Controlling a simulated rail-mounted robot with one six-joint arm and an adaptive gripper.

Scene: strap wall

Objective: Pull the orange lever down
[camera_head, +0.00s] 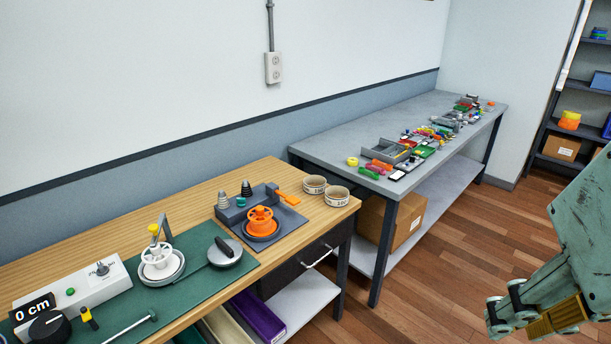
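The orange lever (288,197) sticks out to the right from a dark grey device (235,206) on the wooden workbench. It slopes slightly down toward its right end. An orange spoked wheel (260,219) stands just in front of it on a grey base. My gripper (507,308) is at the lower right, over the floor, well apart from the lever and the bench.
Two round labelled containers (337,196) stand right of the lever. A green mat (200,266) holds a white wheel (158,256), a dark-handled disc (225,252) and a control box (82,288). A grey table (330,149) with many small parts stands behind. Open floor lies between.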

